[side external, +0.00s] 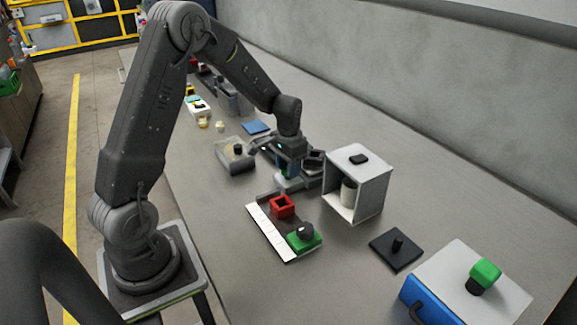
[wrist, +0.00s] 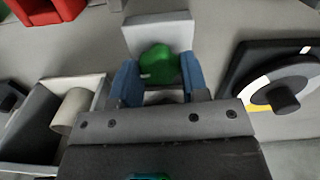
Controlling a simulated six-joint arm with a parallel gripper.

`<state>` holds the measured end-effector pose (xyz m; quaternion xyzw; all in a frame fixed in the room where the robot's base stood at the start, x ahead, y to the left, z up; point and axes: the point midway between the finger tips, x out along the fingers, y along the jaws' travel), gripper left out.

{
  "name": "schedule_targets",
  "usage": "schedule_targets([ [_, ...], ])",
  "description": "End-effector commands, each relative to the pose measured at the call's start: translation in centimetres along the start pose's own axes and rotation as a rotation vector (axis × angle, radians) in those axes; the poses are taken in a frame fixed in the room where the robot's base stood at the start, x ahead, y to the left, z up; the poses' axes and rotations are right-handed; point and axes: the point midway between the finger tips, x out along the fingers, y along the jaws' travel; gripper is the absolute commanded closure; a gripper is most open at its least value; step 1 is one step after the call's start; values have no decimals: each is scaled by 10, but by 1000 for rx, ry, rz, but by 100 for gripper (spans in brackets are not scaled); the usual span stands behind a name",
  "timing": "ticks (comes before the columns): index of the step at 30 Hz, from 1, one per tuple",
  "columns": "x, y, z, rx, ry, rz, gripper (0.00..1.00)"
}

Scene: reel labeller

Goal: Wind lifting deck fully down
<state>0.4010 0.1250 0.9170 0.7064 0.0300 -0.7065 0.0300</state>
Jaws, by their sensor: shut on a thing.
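My gripper (side external: 287,172) is low over the middle of the bench in the side view. In the wrist view its blue fingers (wrist: 158,82) are shut on a green knob (wrist: 158,62), one finger on each side. A light grey block (wrist: 158,32) lies just beyond the knob. A pale base (side external: 291,184) shows under my gripper in the side view. My gripper and wrist hide most of this unit, so I cannot tell the lifting deck's height.
A white open-fronted box (side external: 370,198) holding a pale cylinder (side external: 348,191) stands close right of my gripper. A tray (side external: 269,233) with a red square frame (side external: 282,206) and a green knobbed block (side external: 304,240) lies in front. A dial (wrist: 280,88) is at the wrist view's right.

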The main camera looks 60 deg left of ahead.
Motion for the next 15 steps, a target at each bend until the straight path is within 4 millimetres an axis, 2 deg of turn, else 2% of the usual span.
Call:
schedule_targets([
  [15,0,0,0,-467,1,0,83],
])
